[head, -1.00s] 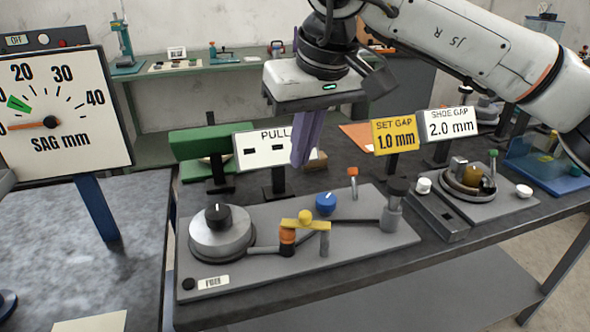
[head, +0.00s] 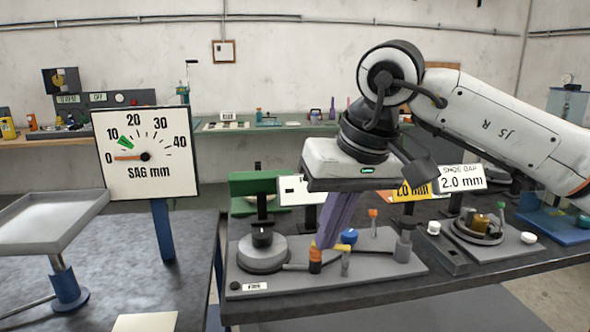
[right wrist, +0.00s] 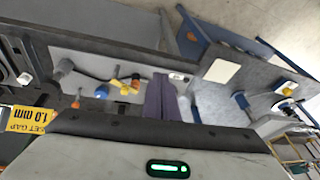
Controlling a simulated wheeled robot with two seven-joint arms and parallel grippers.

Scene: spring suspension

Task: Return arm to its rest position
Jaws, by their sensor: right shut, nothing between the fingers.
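My right gripper (head: 325,243) shows in the head view, its purple fingers together and empty, pointing down from the white wrist housing. The fingers overlap the grey fixture plate (head: 385,267) near the orange-collared post (head: 315,262); I cannot tell whether they touch. In the right wrist view the shut fingers (right wrist: 162,82) appear beside the fixture, with the yellow bar (right wrist: 120,86) to their left. A grey round drum with a black knob (head: 262,252) and a blue knob (head: 348,236) sit on the plate. My left gripper is not in view.
A SAG mm dial (head: 145,150) stands at left, its needle near 0. A grey tray (head: 50,220) on a stand is further left. A green block (head: 245,184) is behind the plate.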

